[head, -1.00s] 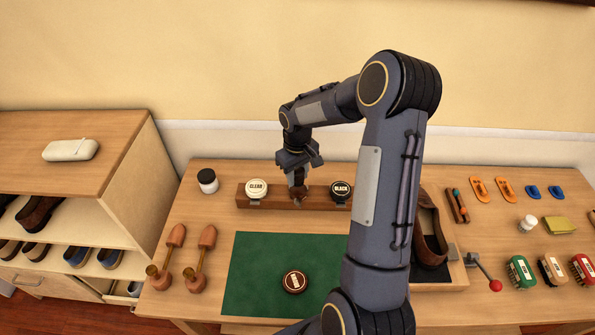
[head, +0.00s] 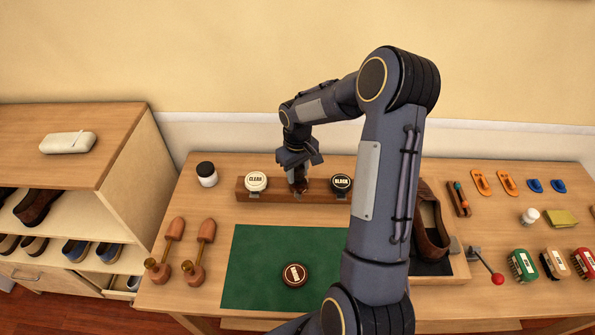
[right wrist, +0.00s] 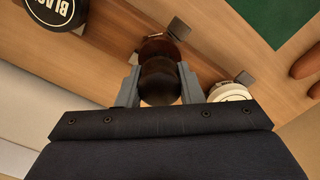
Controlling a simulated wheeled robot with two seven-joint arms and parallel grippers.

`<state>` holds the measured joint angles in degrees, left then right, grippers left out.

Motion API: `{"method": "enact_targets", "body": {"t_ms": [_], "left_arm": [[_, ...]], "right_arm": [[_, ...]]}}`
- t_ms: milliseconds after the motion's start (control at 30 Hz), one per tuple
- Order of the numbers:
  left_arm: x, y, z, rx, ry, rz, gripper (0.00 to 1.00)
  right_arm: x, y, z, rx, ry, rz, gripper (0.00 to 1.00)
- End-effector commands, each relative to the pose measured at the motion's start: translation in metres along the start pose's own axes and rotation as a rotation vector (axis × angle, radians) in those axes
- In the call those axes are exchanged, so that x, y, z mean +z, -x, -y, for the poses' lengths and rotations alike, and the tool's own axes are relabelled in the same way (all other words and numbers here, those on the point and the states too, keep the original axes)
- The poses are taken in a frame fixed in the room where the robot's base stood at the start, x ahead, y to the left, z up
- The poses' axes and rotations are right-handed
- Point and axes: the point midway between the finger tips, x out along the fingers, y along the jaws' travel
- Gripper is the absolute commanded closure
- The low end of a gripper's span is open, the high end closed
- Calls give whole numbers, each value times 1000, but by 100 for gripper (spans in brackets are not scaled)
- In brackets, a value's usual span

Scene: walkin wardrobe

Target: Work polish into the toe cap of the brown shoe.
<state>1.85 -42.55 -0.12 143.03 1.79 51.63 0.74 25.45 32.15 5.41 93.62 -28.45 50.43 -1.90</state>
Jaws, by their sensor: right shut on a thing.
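My right gripper (head: 299,170) is over the wooden rack (head: 225,191) at the back of the table, between the CLEAR and BLACK tins. It is shut on a dark brown round-topped applicator (right wrist: 160,80), seen between the fingers in the right wrist view. A reddish-brown round tin (right wrist: 162,48) sits in the rack just beyond the applicator; whether they touch is hard to tell. A brown lid (head: 295,274) lies label up on the green mat (head: 250,255). The brown shoe (head: 432,232) stands at the right, partly hidden by my right arm. My left gripper is not in view.
The CLEAR tin (head: 256,182) and BLACK tin (head: 341,184) flank the gripper. A red-knobbed lever (head: 488,268) and several brushes (head: 522,265) are at the right. The mat is mostly clear.

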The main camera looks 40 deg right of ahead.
Motion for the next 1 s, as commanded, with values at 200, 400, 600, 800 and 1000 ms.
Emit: {"method": "enact_targets", "body": {"t_ms": [200,400,600,800,1000], "left_arm": [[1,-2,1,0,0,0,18],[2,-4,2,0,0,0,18],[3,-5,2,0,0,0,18],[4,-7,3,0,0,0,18],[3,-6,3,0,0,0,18]], "right_arm": [[0,-3,0,0,0,0,94],[0,-5,0,0,0,0,94],[0,-8,0,0,0,0,94],[0,-10,0,0,0,0,94],[0,-10,0,0,0,0,94]]}}
